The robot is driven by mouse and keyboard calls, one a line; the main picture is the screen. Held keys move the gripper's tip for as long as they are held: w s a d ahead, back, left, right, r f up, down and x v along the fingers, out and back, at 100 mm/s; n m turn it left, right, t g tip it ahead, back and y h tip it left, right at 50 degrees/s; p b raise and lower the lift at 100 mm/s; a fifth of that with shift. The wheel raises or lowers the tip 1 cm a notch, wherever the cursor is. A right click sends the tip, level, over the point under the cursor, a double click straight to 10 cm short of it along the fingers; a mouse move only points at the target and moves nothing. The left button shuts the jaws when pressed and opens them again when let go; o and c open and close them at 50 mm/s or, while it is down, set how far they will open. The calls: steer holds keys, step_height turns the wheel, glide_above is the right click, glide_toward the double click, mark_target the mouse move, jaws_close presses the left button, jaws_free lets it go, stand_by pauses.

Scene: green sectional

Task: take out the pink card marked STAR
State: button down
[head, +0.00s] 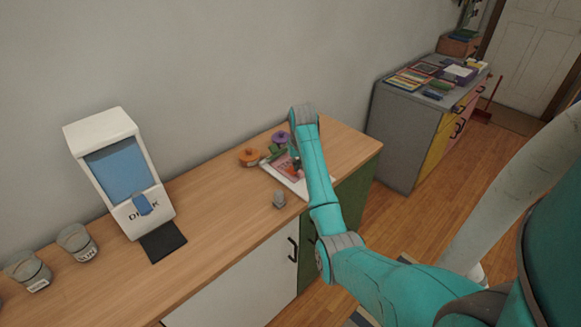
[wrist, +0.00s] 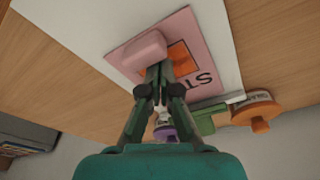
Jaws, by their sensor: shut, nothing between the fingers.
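The pink card (wrist: 196,38) lies on a white board or tray (wrist: 75,20). It has an orange patch and the letters "ST" showing; the rest of the word is hidden. A rounded pink block (wrist: 137,50) is on the card. My gripper (wrist: 160,74) is shut and empty, its fingertips over the card beside the block; whether they touch is unclear. In the head view the card (head: 287,167) shows partly on the white board (head: 292,187), with my arm covering part of it.
Orange (head: 249,156), purple (head: 281,138) and green (head: 274,152) pieces stand close behind the card. A white dispenser (head: 118,170) and grey cups (head: 77,243) are farther left. The counter between is clear.

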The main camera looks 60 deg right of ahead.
steer(key=shift+s+a, duration=0.25)
steer(key=shift+s, duration=0.65)
steer(key=shift+s+a, duration=0.2)
steer(key=shift+s, duration=0.65)
